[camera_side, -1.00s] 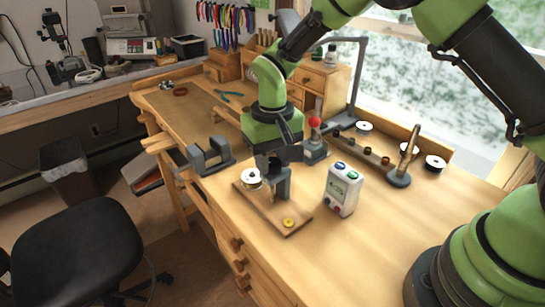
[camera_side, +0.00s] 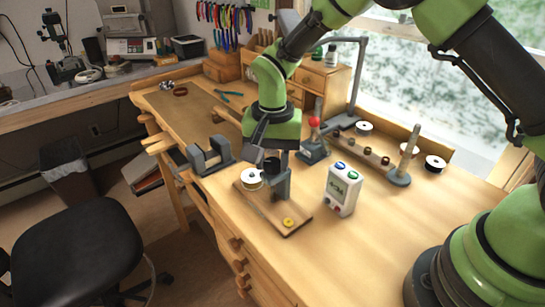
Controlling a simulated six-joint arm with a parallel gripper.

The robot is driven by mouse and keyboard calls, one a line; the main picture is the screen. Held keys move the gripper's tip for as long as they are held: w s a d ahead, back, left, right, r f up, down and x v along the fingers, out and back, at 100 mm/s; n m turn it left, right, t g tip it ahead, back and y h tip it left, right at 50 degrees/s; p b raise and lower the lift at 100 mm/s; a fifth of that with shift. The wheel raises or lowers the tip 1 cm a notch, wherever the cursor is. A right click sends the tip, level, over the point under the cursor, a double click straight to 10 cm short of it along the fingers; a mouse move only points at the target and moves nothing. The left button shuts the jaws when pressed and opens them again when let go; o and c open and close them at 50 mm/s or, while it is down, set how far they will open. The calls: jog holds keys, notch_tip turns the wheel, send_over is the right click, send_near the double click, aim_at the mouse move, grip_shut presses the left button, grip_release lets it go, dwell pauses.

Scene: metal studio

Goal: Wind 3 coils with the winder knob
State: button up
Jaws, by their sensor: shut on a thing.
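The winder stands on a wooden base board (camera_side: 262,212) on the bench, with a grey upright (camera_side: 282,188) and a white spool (camera_side: 251,179) on its left side. A small yellow disc (camera_side: 289,222) lies at the board's front end. My gripper (camera_side: 270,150) is at the top of the winder, shut on a dark knob (camera_side: 271,164) that is mostly hidden by the jaws. A white counter box (camera_side: 343,190) with a small display and coloured buttons stands to the right of the winder; its digits are too small to read.
A grey clamp-like holder (camera_side: 211,157) stands to the left and a red-knobbed device (camera_side: 314,142) behind. A wooden rack (camera_side: 358,151) with several small pieces and a post on a round base (camera_side: 399,178) stand at the right.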

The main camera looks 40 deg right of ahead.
aim_at(273, 161)
dwell(0.3)
jog(key=o, duration=0.9)
notch_tip(273, 161, up, 10)
jog(key=s+d+r+n+t+y, duration=0.1)
jog(key=s+d+r+t, duration=0.15)
jog(key=s+r, duration=0.4)
jog(key=s+d+r+n+t, duration=0.1)
jog(key=s, duration=0.4)
jog(key=s+d+r+n+t, duration=0.1)
jog(key=s+r+t, duration=0.1)
jog(key=s, duration=0.3)
jog(key=s+d+r+n+t+y, duration=0.1)
jog(key=s+n, duration=0.1)
jog(key=s, duration=0.3)
jog(key=shift+s+d+r+t, duration=0.1)
jog(key=shift+d+r+t, duration=0.1)
jog(key=shift+d+t, duration=0.2)
